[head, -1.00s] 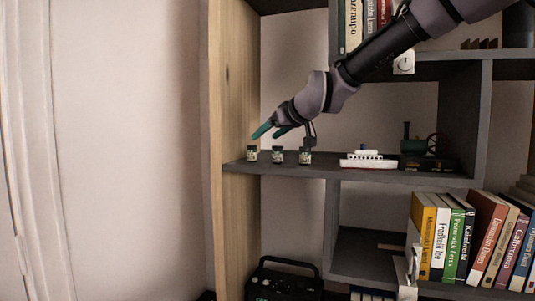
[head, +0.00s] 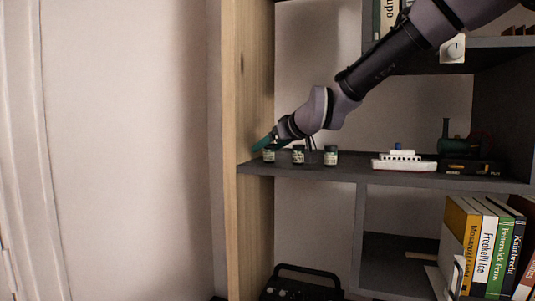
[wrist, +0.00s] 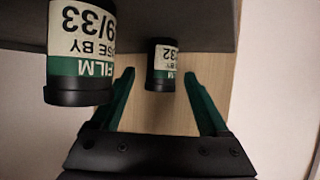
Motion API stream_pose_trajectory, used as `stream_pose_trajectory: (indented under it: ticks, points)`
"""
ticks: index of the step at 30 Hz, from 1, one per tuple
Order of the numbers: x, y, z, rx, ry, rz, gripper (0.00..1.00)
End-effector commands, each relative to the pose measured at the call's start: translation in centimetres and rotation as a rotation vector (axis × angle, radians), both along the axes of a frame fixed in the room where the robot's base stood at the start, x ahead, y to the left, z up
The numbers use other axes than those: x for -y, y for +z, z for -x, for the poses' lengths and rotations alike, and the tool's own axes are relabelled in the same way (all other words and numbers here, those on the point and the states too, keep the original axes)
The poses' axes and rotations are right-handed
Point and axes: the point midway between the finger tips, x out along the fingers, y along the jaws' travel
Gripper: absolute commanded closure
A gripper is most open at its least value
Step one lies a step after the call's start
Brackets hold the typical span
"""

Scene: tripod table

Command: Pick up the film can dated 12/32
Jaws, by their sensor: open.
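Three small film cans with dark ends and pale-and-green labels stand in a row on the grey shelf in the head view: a left can (head: 268,156), a middle can (head: 298,155) and a right can (head: 330,158). My gripper (head: 264,143) is at the left can, partly in front of it. In the wrist view my open gripper (wrist: 159,74) has its green fingers on either side of a can (wrist: 163,58) whose label shows "32"; the rest of its date is turned away. A nearer can (wrist: 82,45) reading "9/33" is outside the left finger.
A wooden side panel (head: 245,100) stands close to the left can. A white and red toy ship (head: 404,162) and a dark steam-engine model (head: 465,155) stand further right on the shelf (head: 350,172). Books (head: 485,245) fill the lower right.

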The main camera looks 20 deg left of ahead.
Motion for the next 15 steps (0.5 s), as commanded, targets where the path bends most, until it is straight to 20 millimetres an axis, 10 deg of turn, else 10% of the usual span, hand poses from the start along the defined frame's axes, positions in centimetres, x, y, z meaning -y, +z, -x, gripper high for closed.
stream_pose_trajectory:
  ticks: [1,7,15]
  points:
    - [0.00,-0.01,-0.01,0.000,0.000,0.000,0.29]
    - [0.00,0.00,-0.01,0.000,0.000,0.000,1.00]
    - [-0.01,0.09,-0.01,0.000,0.000,0.000,1.00]
